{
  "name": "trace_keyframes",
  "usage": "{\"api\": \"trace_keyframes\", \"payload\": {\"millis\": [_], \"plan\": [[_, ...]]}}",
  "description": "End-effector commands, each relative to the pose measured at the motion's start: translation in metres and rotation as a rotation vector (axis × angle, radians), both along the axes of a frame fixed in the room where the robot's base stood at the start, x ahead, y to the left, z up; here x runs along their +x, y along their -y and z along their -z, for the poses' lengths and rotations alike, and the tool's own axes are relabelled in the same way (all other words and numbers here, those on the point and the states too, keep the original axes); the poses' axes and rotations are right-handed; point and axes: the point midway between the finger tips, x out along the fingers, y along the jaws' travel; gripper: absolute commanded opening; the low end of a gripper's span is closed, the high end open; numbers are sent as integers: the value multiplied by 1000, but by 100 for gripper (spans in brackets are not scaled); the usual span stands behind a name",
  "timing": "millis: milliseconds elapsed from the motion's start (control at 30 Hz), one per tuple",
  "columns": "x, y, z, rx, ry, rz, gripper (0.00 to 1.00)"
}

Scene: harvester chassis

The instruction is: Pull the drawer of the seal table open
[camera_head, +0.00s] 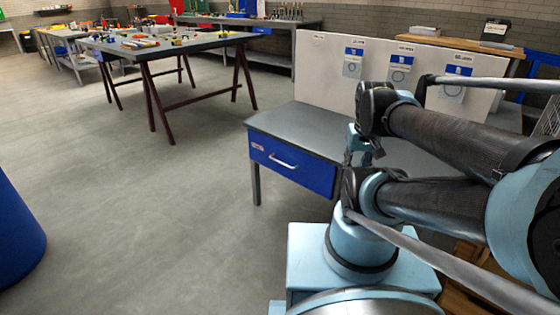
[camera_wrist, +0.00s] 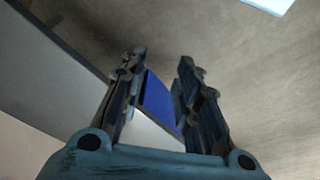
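The seal table (camera_head: 325,128) has a grey top and a blue drawer (camera_head: 315,177) under its near edge. The drawer front is flush with the table and looks closed. Its pale bar handle (camera_head: 283,161) is on the left half of the front. My gripper (camera_head: 364,155) is at the table's near edge, right of the handle, partly hidden by my arm. In the wrist view my gripper (camera_wrist: 160,68) has its two fingers apart. The blue drawer front (camera_wrist: 157,98) shows between and beyond them. I cannot make out the handle there, and nothing is seen held.
A white upright panel (camera_head: 325,65) with hanging seal packets (camera_head: 353,62) stands along the table's back. A trestle table (camera_head: 160,50) with small parts is at the back left. A blue rounded object (camera_head: 15,235) is at the left edge. The floor (camera_head: 150,200) before the drawer is clear.

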Motion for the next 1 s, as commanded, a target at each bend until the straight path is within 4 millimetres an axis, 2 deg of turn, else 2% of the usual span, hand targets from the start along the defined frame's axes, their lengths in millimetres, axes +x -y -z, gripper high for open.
{"api": "trace_keyframes", "payload": {"millis": [300,500,733,1000], "plan": [[57,-16,-36,-37,-16,-127,30],[100,-31,-51,-63,-28,-217,30],[153,-56,-59,-94,-39,-321,30],[215,-93,-55,-131,-53,-442,30]]}}
